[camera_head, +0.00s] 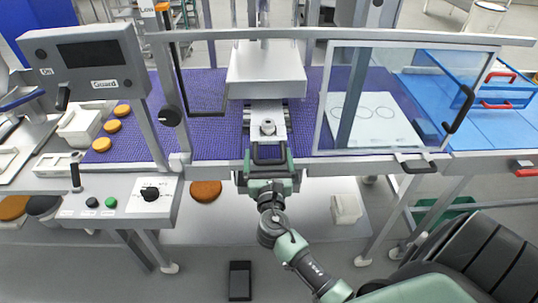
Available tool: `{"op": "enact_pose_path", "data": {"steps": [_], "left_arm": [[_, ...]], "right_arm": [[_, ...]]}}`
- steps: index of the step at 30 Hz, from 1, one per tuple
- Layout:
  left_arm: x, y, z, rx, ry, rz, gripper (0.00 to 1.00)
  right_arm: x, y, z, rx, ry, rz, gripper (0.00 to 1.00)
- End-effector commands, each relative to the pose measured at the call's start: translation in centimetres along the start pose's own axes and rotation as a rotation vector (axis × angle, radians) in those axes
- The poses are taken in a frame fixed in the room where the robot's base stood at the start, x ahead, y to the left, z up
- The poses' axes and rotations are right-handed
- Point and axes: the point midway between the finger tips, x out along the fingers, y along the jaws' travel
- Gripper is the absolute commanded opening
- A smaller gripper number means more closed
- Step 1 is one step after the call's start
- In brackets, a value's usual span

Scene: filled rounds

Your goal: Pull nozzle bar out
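The nozzle bar (268,128) is a pale metal slide with a round knob on top. It lies under the white hopper block, over the purple conveyor, and its front end reaches the near edge of the machine. A black handle (268,147) is at that front end. My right gripper (269,162) is at the handle, with its fingers apart on either side of it. I cannot tell whether they press on the handle. The back of the bar is hidden under the white block (265,78). My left gripper is not in view.
A clear guard door (392,100) with a black handle is to the right. A control box (85,60) and a lever panel (120,203) are to the left. Orange rounds (113,126) lie on the conveyor. A brown round (205,191) and a white container (346,208) are below.

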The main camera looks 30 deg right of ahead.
Motion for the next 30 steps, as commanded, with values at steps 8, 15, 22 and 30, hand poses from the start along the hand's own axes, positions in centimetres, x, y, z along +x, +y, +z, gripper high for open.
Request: {"op": "enact_pose_path", "data": {"steps": [8,15,22,30], "left_arm": [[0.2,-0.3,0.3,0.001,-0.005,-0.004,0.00],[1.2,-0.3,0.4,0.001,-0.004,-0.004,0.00],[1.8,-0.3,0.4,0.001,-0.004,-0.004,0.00],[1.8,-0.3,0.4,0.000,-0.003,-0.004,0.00]], "right_arm": [[-0.6,-0.1,0.1,0.000,-0.004,-0.002,0.95],[-4.6,0.0,-0.2,0.000,-0.002,-0.001,0.95],[-7.5,0.0,0.0,-0.001,-0.002,0.000,0.95],[-8.0,0.1,0.2,0.000,-0.003,-0.001,0.95]]}}
